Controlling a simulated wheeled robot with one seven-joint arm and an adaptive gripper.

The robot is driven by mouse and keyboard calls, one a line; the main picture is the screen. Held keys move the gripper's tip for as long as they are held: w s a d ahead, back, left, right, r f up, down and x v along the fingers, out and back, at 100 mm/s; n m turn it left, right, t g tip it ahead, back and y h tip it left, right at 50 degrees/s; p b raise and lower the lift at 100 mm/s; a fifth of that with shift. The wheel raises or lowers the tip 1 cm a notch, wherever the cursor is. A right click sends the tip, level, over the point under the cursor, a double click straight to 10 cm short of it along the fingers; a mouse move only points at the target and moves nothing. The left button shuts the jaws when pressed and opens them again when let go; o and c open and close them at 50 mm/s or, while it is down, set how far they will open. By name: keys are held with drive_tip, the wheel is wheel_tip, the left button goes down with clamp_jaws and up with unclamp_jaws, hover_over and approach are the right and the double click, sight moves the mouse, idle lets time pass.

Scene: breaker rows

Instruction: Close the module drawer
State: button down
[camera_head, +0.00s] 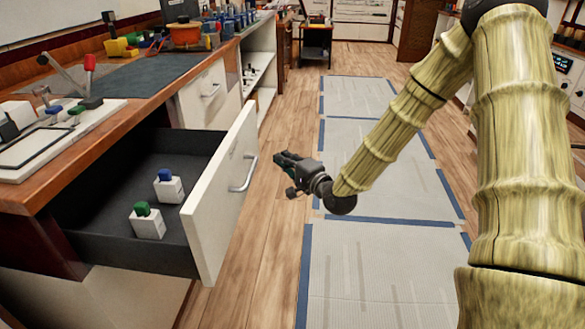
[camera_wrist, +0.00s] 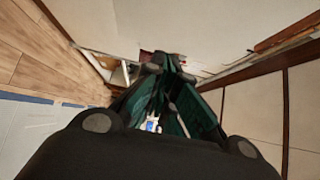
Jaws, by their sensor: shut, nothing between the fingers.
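The module drawer (camera_head: 215,205) is pulled well out from under the wooden counter in the head view. It has a white front, a curved metal handle (camera_head: 246,174) and a dark grey inside. Two white modules lie in it, one with a blue top (camera_head: 168,187) and one with a green top (camera_head: 148,222). My gripper (camera_head: 280,158) is shut and empty. In the head view it is to the right of the drawer front, apart from the handle. In the wrist view its dark fingers (camera_wrist: 165,65) come together at the tips. I cannot make out the handle there.
The counter (camera_head: 150,85) above the drawer bears a white panel with switches (camera_head: 60,130), a red-knobbed lever (camera_head: 89,65) and several coloured parts. Another closed drawer (camera_head: 207,95) is beyond. Floor sheets with blue tape edges (camera_head: 380,250) lie to the right, clear of objects.

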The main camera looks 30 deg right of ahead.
sight(255, 147)
drive_tip(key=shift+w+a+b, duration=0.25)
drive_tip(key=shift+w+a, duration=0.4)
drive_tip(key=shift+w, duration=0.2)
drive_tip(key=shift+w+a+b, duration=0.3)
drive_tip(key=shift+w+a, duration=0.3)
drive_tip(key=shift+w, duration=0.3)
drive_tip(key=shift+w+a+b, duration=0.25)
drive_tip(key=shift+w+a, duration=0.4)
drive_tip(key=shift+w, duration=0.2)
drive_tip(key=shift+w+a, duration=0.1)
